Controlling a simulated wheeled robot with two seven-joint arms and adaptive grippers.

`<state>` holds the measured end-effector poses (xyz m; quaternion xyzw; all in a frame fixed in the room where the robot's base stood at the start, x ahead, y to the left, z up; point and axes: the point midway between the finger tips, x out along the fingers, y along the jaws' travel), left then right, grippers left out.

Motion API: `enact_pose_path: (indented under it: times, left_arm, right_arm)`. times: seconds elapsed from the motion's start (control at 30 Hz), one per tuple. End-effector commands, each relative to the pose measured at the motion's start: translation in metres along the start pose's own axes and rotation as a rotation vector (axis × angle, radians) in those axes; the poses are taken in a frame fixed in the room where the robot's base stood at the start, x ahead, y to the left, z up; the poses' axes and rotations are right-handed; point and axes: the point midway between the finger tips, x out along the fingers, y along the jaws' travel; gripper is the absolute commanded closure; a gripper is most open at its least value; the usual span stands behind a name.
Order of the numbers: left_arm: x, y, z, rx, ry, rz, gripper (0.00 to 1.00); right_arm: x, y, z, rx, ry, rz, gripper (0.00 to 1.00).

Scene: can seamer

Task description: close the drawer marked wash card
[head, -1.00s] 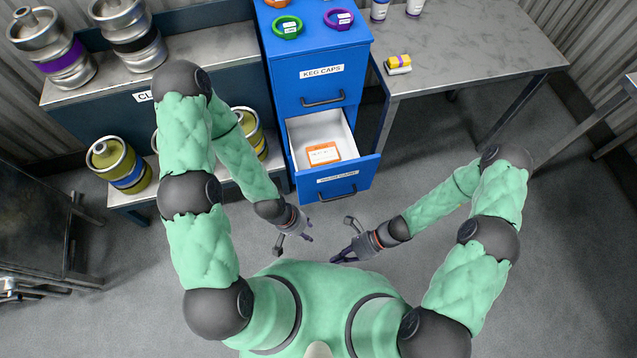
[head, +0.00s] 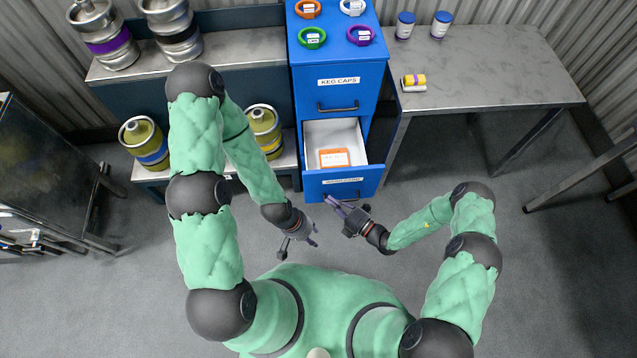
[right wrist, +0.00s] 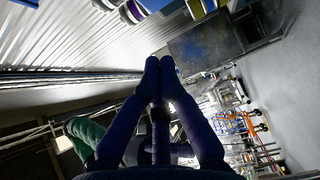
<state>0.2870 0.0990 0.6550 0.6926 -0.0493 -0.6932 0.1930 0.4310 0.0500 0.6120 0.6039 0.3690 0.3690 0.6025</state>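The open lower drawer (head: 318,184) of the blue cabinet (head: 339,77) sticks out toward me. Its front label (head: 343,181) is too foreshortened to read surely. An orange-and-white card (head: 334,158) lies inside its white interior. My right gripper (head: 331,203) is just in front of and below the drawer front; I cannot tell whether it touches. In the right wrist view its dark fingers (right wrist: 160,64) meet at the tips with nothing seen between them. My left gripper (head: 312,235) hangs lower, apart from the drawer, its fingers too small to judge.
The drawer above, marked KEG CAPS (head: 338,82), is shut. Coloured rings (head: 312,38) lie on the cabinet top. A grey table (head: 490,75) stands right, with a yellow item (head: 413,83) on it. A keg shelf (head: 245,45) stands left. Floor in front is clear.

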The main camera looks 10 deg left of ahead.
Motion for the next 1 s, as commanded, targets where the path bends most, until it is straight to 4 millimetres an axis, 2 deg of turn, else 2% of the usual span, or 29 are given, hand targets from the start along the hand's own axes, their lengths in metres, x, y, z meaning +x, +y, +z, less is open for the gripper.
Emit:
enact_pose_path:
  times: [0.1,0.37,0.5,0.7,1.0]
  left_arm:
    - [0.004,-0.002,0.000,0.000,0.000,0.000,0.60]
    - [0.012,-0.004,0.000,0.000,0.000,0.000,0.60]
    - [0.019,-0.007,-0.001,0.000,0.000,0.000,0.60]
    - [0.022,-0.008,-0.001,0.000,0.000,0.000,0.60]
    - [0.022,-0.008,-0.001,0.000,0.000,0.000,0.60]
  right_arm:
    - [0.021,-0.001,-0.002,-0.001,0.006,0.000,1.00]
    - [0.063,-0.001,-0.001,-0.003,0.005,0.001,1.00]
    - [0.075,-0.001,0.016,-0.004,0.003,0.000,1.00]
    - [0.085,-0.001,0.025,-0.002,0.002,-0.001,1.00]
    - [0.086,0.000,0.027,-0.001,0.001,-0.001,1.00]
